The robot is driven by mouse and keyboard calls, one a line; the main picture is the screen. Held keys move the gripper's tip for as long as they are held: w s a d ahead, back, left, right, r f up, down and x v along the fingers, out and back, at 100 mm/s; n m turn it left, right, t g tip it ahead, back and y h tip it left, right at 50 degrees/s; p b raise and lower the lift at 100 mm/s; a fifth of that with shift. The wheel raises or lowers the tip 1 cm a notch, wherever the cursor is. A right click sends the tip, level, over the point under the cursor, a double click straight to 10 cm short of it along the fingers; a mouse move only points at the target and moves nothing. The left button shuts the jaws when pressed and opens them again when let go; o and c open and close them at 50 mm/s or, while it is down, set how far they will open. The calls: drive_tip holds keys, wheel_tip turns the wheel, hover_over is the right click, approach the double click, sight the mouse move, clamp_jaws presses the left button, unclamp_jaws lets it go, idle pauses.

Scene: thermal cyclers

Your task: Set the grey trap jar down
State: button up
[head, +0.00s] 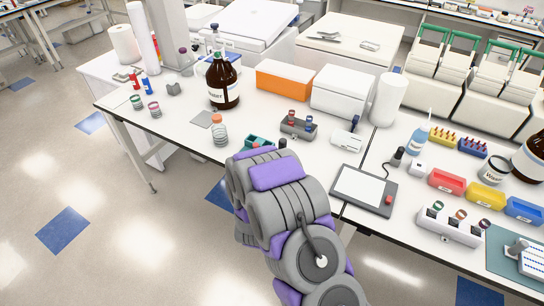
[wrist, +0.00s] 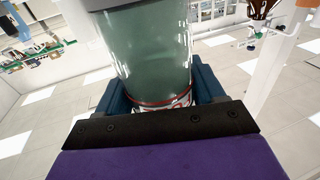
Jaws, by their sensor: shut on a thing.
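In the wrist view, the trap jar (wrist: 152,50) is a grey-green see-through cylinder with a red ring and a patterned band near my gripper. Its far end is cut off by the top of the picture. My gripper (wrist: 162,90) is shut on it, with a dark blue finger on each side. In the head view my arm covers most of the gripper, and I cannot make out the held jar surely. Whether the jar touches the bench is not clear.
A tablet-like device (head: 362,188) lies to the right.

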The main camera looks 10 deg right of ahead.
drive_tip(key=s+d+r, duration=0.2)
drive_tip(key=s, duration=0.1)
drive_tip(key=w+f+b, duration=0.1)
drive_tip(key=w+f, duration=0.1)
drive_tip(key=w, duration=0.5)
drive_tip(key=w+f+b, duration=0.2)
drive_tip(key=w+f, duration=0.1)
drive_tip(key=w, duration=0.5)
drive_tip(key=shift+w+a+f, duration=0.2)
drive_tip(key=shift+w+f, duration=0.05)
drive_tip(key=shift+f, duration=0.05)
drive_tip(key=o, duration=1.3)
drive_tip(key=shift+c, duration=0.2)
drive_tip(key=p+v, duration=0.1)
drive_tip(key=v, duration=1.1)
drive_tip(key=shift+r, duration=0.15)
